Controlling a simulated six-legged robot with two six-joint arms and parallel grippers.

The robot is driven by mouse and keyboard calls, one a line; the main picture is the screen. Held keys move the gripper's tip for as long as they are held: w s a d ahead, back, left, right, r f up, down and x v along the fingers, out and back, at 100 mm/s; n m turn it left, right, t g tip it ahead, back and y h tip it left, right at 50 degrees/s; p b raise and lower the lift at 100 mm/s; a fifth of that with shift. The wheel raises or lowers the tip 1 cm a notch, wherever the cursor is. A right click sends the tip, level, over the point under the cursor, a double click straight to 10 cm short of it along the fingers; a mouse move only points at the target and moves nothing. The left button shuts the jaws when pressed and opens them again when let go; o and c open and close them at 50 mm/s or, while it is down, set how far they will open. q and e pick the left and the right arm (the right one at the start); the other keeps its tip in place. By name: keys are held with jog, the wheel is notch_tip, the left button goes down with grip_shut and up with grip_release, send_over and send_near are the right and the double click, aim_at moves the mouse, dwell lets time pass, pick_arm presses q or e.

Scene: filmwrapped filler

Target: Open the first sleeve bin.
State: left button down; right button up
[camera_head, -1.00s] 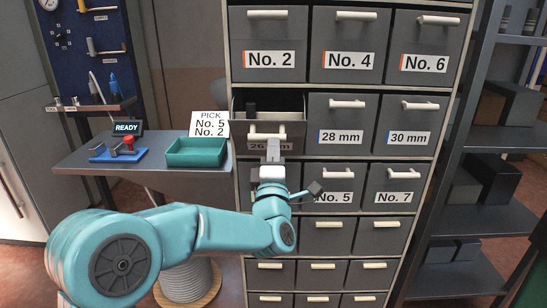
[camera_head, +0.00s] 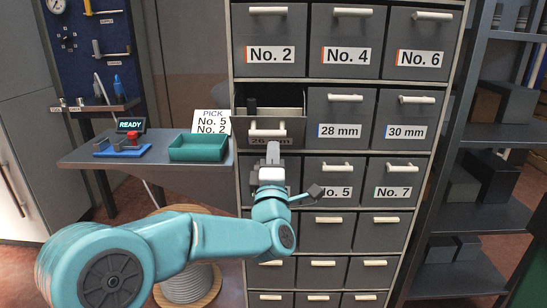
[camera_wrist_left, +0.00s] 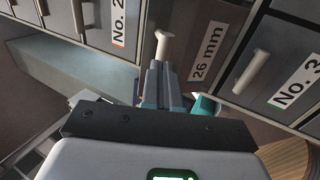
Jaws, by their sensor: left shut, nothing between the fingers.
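The sleeve bin labelled 26 mm (camera_head: 290,130) is a grey drawer in the left column of the cabinet. It stands partly pulled out, with dark contents showing inside. Its pale handle (camera_head: 267,133) is on the front; the wrist view shows the handle (camera_wrist_left: 162,44) and the 26 mm label (camera_wrist_left: 207,52). My left gripper (camera_head: 273,148) is shut and empty, just below the handle and in front of the label, which it partly hides. In the wrist view its fingertips (camera_wrist_left: 159,70) are close to the handle; I cannot tell whether they touch. My right gripper is out of view.
Closed bins 28 mm (camera_head: 341,131) and 30 mm (camera_head: 404,132) sit to the right. Bin No. 2 (camera_head: 268,55) is above. A side shelf at left holds a green tray (camera_head: 198,147) and a pick card (camera_head: 211,121). Dark shelving stands at right.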

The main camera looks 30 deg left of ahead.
pick_arm(q)
jog(key=b+v, duration=0.1)
jog(key=v, duration=0.9)
